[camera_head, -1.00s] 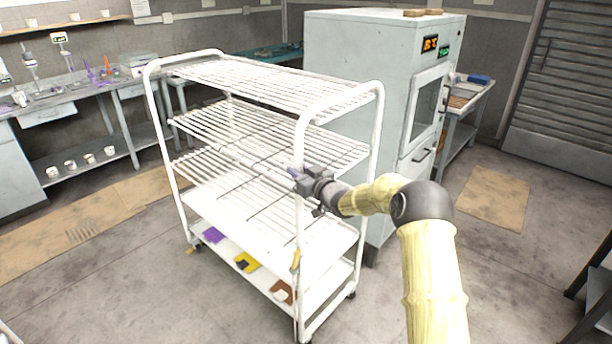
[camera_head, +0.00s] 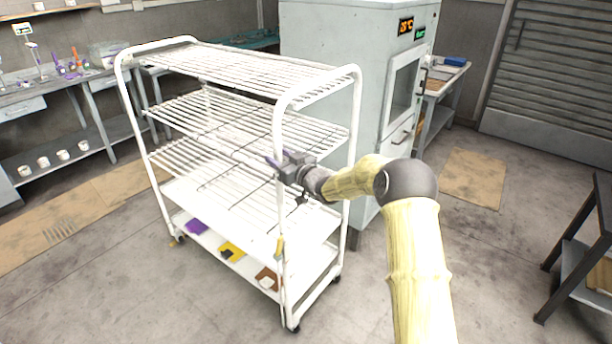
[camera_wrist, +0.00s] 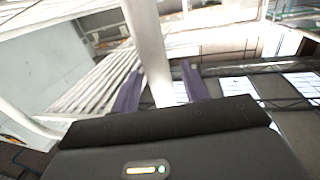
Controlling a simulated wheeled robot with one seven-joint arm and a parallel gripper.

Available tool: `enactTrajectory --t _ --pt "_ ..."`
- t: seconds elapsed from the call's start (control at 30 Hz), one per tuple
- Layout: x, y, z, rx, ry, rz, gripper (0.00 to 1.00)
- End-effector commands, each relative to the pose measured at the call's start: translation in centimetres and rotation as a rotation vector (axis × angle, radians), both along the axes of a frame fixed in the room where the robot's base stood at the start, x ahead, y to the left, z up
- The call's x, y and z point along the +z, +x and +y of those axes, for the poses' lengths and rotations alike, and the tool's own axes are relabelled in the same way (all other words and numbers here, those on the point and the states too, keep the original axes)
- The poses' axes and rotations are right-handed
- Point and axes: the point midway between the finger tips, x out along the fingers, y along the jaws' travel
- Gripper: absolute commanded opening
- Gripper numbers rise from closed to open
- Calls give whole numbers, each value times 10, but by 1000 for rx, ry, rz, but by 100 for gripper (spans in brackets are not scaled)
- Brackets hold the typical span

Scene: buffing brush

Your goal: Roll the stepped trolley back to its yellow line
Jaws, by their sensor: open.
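The stepped trolley (camera_head: 353,150) is a white tubular frame with wire shelves and a solid bottom shelf on castors. It stands upright in the middle of the head view. My gripper (camera_head: 280,170) is at the trolley's near right upright. In the wrist view my gripper (camera_wrist: 160,88) has its two purple fingers apart, one on each side of a white post of the trolley (camera_wrist: 147,45). I cannot tell whether either finger touches the post. No yellow line on the floor shows in the head view.
A pale grey cabinet oven (camera_head: 335,60) stands close behind the trolley. A bench (camera_head: 95,85) runs along the left wall. A dark-framed table (camera_head: 575,250) is at the right edge. Purple, yellow and brown items lie on the trolley's bottom shelf. The front floor (camera_head: 180,310) is clear.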

Motion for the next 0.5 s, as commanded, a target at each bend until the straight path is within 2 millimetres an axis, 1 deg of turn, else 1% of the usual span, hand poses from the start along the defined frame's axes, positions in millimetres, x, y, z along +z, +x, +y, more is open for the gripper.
enactTrajectory --t 0.27,0.5 --pt "-2 -33 -29 -2 0 0 46" --pt "-2 -66 -57 -2 -1 0 46"
